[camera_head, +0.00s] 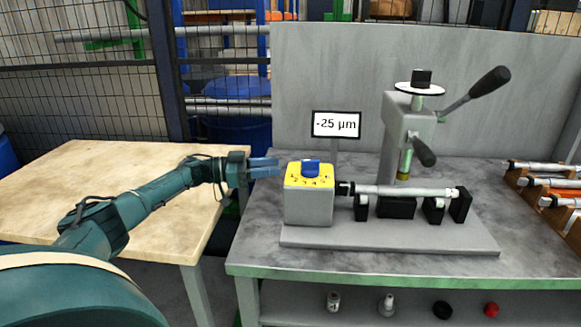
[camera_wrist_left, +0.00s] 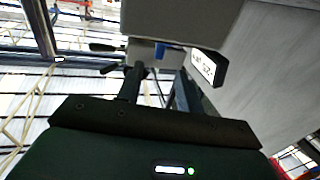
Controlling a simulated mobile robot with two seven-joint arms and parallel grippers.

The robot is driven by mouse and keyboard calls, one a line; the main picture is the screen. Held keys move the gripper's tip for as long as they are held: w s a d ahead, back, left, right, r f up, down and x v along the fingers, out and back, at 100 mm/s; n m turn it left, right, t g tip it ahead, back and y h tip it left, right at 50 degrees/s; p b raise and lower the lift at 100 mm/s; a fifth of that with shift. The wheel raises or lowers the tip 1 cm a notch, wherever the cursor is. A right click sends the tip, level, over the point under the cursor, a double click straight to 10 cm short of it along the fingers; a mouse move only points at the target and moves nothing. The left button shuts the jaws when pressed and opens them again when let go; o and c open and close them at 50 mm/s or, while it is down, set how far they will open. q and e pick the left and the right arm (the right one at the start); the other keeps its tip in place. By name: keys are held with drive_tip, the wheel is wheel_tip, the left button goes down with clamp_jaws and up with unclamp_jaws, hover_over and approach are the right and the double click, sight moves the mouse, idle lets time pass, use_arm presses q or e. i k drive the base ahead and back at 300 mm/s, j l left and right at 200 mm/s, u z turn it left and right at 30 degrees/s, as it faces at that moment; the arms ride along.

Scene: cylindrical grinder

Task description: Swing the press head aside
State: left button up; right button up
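The press head (camera_head: 408,115) is a grey upright block with a white disc and a black knob on top. A lever with a black grip (camera_head: 490,82) reaches up to its right, and a second black grip (camera_head: 424,151) sits lower at the front. The head stands behind and above a steel shaft (camera_head: 405,190) lying on black supports. My left gripper (camera_head: 264,168) is left of the yellow-topped grey box (camera_head: 309,192), well apart from the press head. Its fingers (camera_wrist_left: 158,92) look parted and hold nothing visible. My right gripper is out of view.
A sign reading -25 µm (camera_head: 337,124) stands behind the box. A wooden rack (camera_head: 540,190) with several shafts is at the right. A grey panel (camera_head: 320,75) backs the bench. The wooden table (camera_head: 110,180) at left is bare apart from my arm above it.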

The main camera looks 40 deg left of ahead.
sight(409, 129)
drive_tip(key=k+j, duration=0.35)
drive_tip(key=j, duration=0.15)
drive_tip(key=k+j, duration=0.35)
drive_tip(key=j, duration=0.2)
